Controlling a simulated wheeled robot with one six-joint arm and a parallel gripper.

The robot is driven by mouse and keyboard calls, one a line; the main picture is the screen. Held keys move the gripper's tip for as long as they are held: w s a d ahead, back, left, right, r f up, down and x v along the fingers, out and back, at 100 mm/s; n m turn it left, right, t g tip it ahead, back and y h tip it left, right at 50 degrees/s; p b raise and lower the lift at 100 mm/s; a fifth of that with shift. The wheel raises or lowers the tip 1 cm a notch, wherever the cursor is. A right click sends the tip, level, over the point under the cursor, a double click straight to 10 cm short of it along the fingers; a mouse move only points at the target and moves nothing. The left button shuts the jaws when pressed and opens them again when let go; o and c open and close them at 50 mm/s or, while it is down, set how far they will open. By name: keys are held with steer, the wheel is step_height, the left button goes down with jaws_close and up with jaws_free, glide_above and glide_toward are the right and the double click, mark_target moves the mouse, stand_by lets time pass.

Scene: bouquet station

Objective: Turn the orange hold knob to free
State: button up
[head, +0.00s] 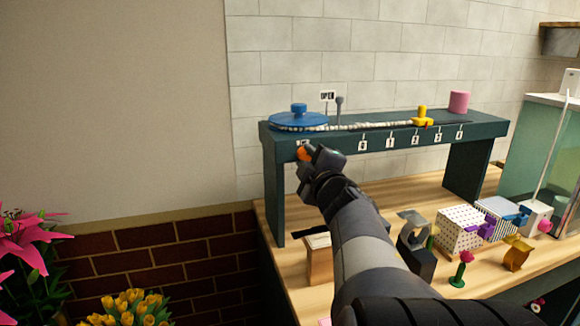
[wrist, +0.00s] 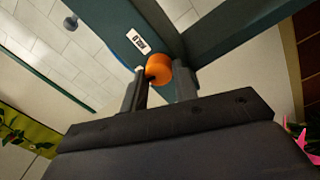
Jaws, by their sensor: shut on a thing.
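The orange hold knob (head: 303,153) sits on the front face of the dark green bench (head: 274,200), near its left end. My gripper (head: 307,158) reaches up to it from below right and is shut on it. In the wrist view the orange knob (wrist: 159,68) shows between the two fingers of my gripper (wrist: 162,82). A small white label (wrist: 138,41) is beside the knob; its text is too small to read. The knob's turn position cannot be told, as the fingers cover part of it.
Below stand a wooden block (head: 319,262), a dotted box (head: 460,230) and a gold piece (head: 516,253). Flowers (head: 125,308) are at lower left.

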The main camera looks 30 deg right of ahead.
steer(key=shift+f+n+b, duration=0.1)
steer(key=shift+n+b, duration=0.4)
steer(key=shift+n, duration=1.1)
steer(key=o, duration=1)
